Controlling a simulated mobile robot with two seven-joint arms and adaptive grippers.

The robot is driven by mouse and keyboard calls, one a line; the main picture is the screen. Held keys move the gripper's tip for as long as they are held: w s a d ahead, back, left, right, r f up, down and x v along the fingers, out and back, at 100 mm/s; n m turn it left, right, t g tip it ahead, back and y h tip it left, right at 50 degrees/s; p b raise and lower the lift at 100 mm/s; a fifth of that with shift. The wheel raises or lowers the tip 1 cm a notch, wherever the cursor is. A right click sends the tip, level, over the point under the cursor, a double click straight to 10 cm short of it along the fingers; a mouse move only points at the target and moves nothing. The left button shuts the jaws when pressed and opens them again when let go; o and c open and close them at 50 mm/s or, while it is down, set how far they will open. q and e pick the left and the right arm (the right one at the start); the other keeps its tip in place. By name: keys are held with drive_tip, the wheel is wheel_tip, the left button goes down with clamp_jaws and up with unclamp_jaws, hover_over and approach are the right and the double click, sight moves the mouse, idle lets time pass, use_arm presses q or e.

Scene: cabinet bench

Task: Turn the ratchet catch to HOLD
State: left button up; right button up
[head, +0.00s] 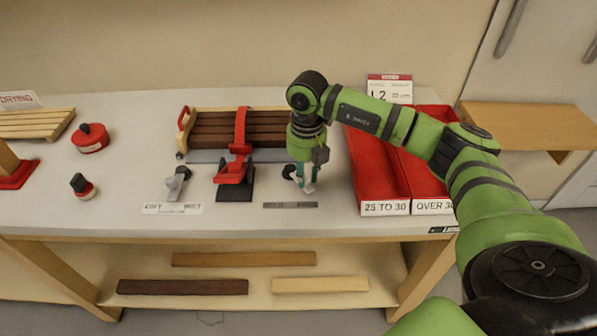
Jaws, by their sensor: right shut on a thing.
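My right gripper (306,186) comes down from above at the bench front, with its fingers closed around a small part that they mostly hide. This looks like the ratchet catch; a black rounded piece (289,172) shows just left of the fingers. A narrow grey label strip (290,205) lies in front of it, its lettering too small to read. I cannot tell which way the catch points. A red strap clamp (236,172) on a black base stands to the left, its strap running over a stack of dark boards (212,130). My left gripper is not in view.
A grey lever (178,182) stands behind a white label at left. Red trays (378,180) marked "25 TO 30" and "OVER 30" stand close on the right. Red-and-black items (90,138) sit at left. Boards (183,287) lie on the lower shelf.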

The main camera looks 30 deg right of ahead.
drive_tip(key=shift+a, duration=0.9)
drive_tip(key=shift+w, duration=0.1)
drive_tip(key=shift+a, duration=0.1)
drive_tip(key=shift+w+a, duration=0.3)
drive_tip(key=shift+a, duration=0.5)
drive_tip(key=shift+w+a, duration=0.55)
drive_tip(key=shift+a, duration=0.1)
drive_tip(key=shift+w, duration=0.1)
